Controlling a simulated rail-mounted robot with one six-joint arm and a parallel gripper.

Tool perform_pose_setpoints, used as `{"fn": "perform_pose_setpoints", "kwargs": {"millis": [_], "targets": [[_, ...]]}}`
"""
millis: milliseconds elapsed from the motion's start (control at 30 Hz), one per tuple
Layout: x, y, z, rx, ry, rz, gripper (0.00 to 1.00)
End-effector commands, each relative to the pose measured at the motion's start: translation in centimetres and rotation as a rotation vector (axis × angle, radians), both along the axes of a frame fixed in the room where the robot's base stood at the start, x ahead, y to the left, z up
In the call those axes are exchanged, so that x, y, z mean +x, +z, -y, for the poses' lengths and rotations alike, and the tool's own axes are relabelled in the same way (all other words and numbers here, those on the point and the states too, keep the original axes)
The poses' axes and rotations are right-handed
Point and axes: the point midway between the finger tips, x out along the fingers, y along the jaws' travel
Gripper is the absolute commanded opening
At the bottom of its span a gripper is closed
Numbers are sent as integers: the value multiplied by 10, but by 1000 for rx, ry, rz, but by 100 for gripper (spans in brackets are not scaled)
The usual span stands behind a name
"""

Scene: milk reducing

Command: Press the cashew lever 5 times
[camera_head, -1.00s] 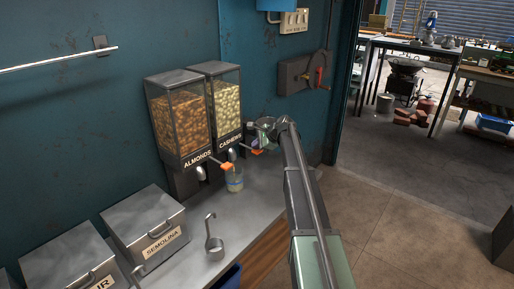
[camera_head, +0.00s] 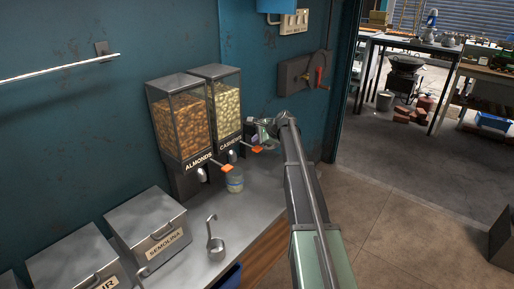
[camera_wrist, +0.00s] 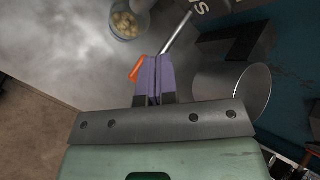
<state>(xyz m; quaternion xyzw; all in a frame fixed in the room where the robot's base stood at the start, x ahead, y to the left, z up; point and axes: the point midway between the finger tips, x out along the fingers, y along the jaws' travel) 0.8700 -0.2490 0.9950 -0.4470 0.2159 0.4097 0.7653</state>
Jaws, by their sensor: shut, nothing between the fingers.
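The cashew dispenser (camera_head: 228,107) stands right of the almond dispenser (camera_head: 182,122) against the blue wall. The cashew lever (camera_head: 257,149) has an orange tip and points out from the dispenser's base. In the wrist view, its metal rod (camera_wrist: 178,33) and orange tip (camera_wrist: 137,68) show beside my fingers. My gripper (camera_wrist: 154,80) is shut and empty, its purple fingers together close over the lever; I cannot tell whether they touch it. A glass jar (camera_head: 234,183) stands on the counter below; the wrist view shows pale nuts in the jar (camera_wrist: 124,24).
The almond lever (camera_head: 228,169) is close by on the left. A metal scoop (camera_head: 215,243) and a semolina bin (camera_head: 150,228) stand on the steel counter (camera_head: 195,262). A grey open cylinder (camera_wrist: 240,88) is right of my fingers in the wrist view. A wall box (camera_head: 296,74) is behind.

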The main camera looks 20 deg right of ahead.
Motion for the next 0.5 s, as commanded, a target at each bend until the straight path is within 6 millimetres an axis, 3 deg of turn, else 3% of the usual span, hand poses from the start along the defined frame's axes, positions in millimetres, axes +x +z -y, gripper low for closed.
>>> {"fn": "perform_pose_setpoints", "kwargs": {"millis": [167, 500], "targets": [[0, 4, 0, 0, 0, 0, 0], [0, 39, 0, 0, 0, 0, 0]]}}
